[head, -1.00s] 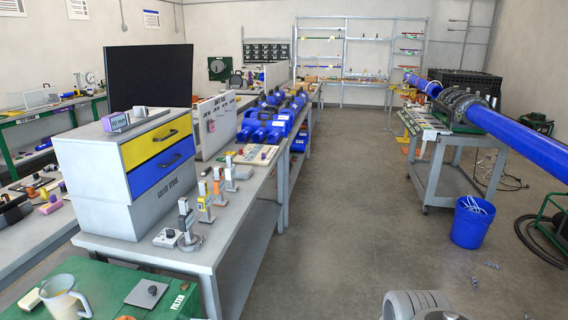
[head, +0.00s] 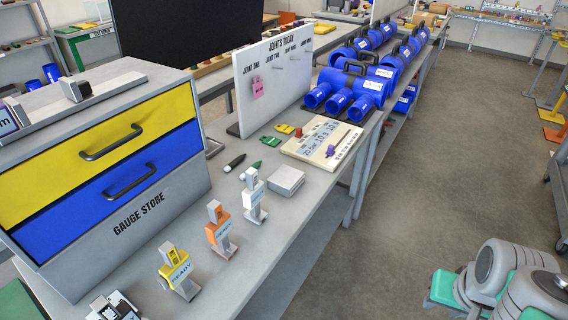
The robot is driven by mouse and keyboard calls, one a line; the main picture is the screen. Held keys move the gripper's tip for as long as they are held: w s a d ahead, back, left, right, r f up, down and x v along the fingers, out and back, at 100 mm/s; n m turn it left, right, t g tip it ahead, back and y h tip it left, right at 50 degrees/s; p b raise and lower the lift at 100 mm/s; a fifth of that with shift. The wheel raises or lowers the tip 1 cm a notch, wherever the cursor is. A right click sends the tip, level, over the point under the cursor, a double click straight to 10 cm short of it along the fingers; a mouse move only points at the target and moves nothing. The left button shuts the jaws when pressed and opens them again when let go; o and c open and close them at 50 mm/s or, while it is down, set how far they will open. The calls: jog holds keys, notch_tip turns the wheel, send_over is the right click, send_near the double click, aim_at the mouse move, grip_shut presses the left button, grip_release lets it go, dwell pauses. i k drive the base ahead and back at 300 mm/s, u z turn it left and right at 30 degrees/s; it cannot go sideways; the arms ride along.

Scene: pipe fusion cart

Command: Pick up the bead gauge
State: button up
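I cannot tell which thing is the bead gauge. Small devices stand in a row on the grey bench: a yellow one (head: 176,268) and an orange one (head: 220,230), both with READY tags, and a white one (head: 253,195) with a tag. A dark-and-white device (head: 115,307) is cut off at the bottom edge. The cabinet marked GAUGE STORE (head: 140,218) stands left of the row; its yellow drawer (head: 110,130) and blue drawer (head: 125,185) are shut, their contents hidden. Grey links of my arm show at the lower right; my gripper's fingers are not in view.
A small grey box (head: 287,181) and a cream board (head: 322,140) lie farther along the bench (head: 290,222). A white JOINTS TODAY board (head: 275,80) stands behind them. Blue pipe fittings (head: 355,85) crowd the far part. The floor (head: 430,170) right of the bench is clear.

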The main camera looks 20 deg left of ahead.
aim_at(252, 195)
jog(key=i, duration=1.85)
jog(key=u, duration=4.4)
